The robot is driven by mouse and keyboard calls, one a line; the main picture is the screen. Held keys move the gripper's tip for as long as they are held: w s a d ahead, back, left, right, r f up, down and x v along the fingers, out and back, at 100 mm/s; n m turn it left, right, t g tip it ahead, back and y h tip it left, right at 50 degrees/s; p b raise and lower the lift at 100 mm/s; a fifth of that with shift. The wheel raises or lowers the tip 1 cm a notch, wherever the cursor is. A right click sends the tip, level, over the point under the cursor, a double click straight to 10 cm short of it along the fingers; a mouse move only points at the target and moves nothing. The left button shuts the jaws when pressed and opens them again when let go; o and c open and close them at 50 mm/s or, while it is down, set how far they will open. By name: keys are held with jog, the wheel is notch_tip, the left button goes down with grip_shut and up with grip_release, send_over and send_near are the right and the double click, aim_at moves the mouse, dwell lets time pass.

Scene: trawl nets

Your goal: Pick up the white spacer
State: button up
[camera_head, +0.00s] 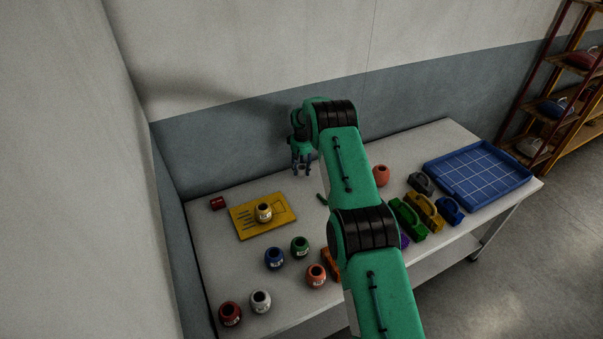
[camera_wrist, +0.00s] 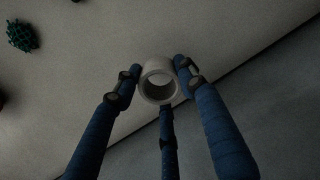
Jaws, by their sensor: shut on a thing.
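The white spacer (camera_wrist: 156,65) is a short pale ring with a round opening, seen in the wrist view between the blue fingers of my gripper (camera_wrist: 159,82). The fingers are shut on it from the left, right and below. In the head view my gripper (camera_head: 302,168) hangs above the back of the table, near the wall, fingers pointing down. The spacer cannot be made out there.
The table (camera_head: 222,278) holds a yellow board (camera_head: 282,217) with a yellow jar (camera_head: 264,212), several coloured jars, coloured blocks and a blue gridded tray (camera_head: 476,172). A red cylinder (camera_head: 217,203) lies at the left. A dark green knobby object (camera_wrist: 21,36) shows in the wrist view.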

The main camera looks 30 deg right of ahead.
jog(key=shift+s+a+r, duration=0.1)
jog(key=shift+s+r, duration=0.15)
jog(key=shift+r, duration=0.1)
jog(key=s+a, duration=0.1)
jog(key=s, duration=0.4)
jog(key=s+a+r, duration=0.1)
jog(key=s, duration=0.4)
jog(key=s+a, duration=0.2)
jog(key=s, duration=0.3)
jog(key=shift+a+r+p, duration=0.1)
jog(key=shift+r+p, duration=0.05)
jog(key=shift+p, duration=0.15)
